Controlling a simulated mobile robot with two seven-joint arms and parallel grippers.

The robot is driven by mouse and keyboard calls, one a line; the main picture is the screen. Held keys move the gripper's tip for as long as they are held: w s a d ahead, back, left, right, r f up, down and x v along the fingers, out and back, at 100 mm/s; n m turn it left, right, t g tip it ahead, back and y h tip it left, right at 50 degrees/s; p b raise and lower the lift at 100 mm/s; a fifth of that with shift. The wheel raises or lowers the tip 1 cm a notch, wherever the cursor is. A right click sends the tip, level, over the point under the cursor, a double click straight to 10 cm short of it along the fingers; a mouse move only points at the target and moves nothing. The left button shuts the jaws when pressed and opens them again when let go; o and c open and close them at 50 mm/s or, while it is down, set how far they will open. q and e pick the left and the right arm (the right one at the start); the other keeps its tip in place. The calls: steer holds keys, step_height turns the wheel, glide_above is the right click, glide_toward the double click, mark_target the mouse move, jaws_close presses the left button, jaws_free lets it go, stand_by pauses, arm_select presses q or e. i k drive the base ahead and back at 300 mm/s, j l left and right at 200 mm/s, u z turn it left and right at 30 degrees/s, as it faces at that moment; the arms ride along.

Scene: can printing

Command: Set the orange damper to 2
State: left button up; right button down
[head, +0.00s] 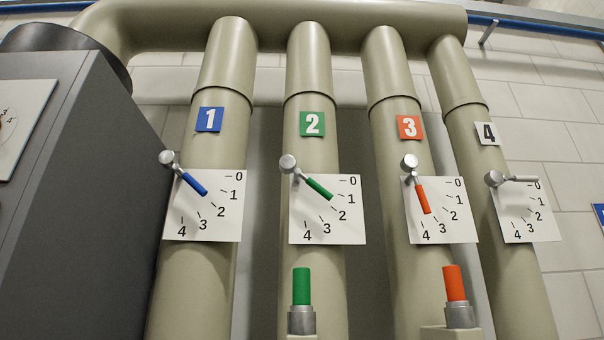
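The orange damper lever (422,197) is on the third pipe, below an orange plate marked 3 (409,127). It swings from a grey pivot (409,162) at the upper left of a white dial (418,234) numbered 0 to 4. The lever hangs steeply down and slightly right, and its tip points between the 3 and the 4. Neither of my grippers is in view, and nothing touches the lever.
Similar dials with blue (194,184), green (319,189) and grey (522,178) levers sit on the neighbouring pipes. A green-topped post (302,286) and an orange-topped post (454,283) stand below. A dark grey cabinet (85,220) fills the left. The dial fronts are unobstructed.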

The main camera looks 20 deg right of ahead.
mark_target(410, 162)
steer(key=z, duration=1.25)
